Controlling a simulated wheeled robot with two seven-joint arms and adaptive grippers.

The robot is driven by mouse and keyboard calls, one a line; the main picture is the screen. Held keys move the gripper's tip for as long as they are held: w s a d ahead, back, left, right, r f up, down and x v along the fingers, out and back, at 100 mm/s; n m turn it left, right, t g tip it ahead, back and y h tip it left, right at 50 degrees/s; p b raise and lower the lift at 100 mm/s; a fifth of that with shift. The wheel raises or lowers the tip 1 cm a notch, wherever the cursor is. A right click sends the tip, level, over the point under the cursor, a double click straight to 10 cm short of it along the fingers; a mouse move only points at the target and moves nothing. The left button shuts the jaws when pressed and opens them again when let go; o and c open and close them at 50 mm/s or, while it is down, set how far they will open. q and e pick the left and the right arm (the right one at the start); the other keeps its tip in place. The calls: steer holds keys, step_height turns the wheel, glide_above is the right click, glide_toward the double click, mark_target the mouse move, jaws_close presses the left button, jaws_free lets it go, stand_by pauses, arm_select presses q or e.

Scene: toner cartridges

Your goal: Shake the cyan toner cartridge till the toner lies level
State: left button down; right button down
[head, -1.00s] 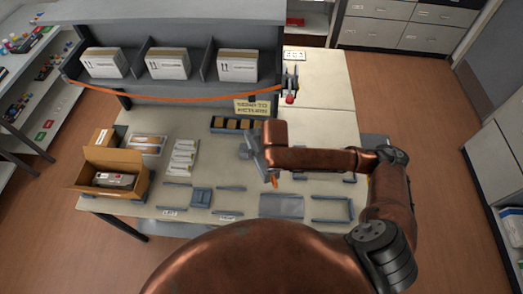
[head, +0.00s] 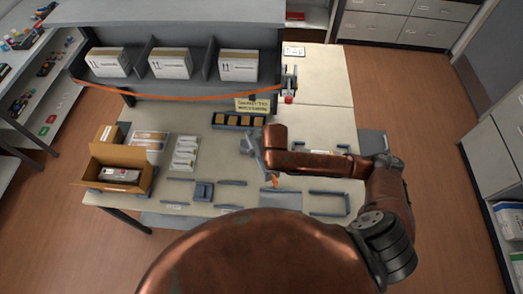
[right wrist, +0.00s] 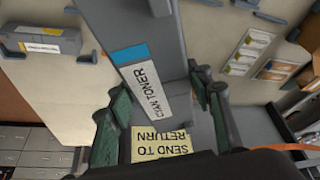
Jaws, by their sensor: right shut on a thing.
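The cyan toner cartridge (right wrist: 144,62) is a long grey body with a cyan patch and a white "CYAN TONER" label, seen close in the right wrist view. My right gripper (right wrist: 160,112), with green-padded fingers, is shut on it. In the head view my right gripper (head: 262,152) is above the middle of the table, and the grey cartridge beside it is small and partly hidden by my arm. The toner inside cannot be seen. My left gripper is not in view.
An open cardboard box (head: 143,176) stands at the table's left. White packs (head: 185,153), a dark tray of brown blocks (head: 238,121) and grey frames (head: 329,203) lie around. Another grey cartridge (right wrist: 40,43) lies apart.

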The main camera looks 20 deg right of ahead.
steer(key=s, duration=0.5)
steer(key=shift+r, duration=0.1)
steer(key=w, duration=0.6)
steer(key=shift+w, duration=0.1)
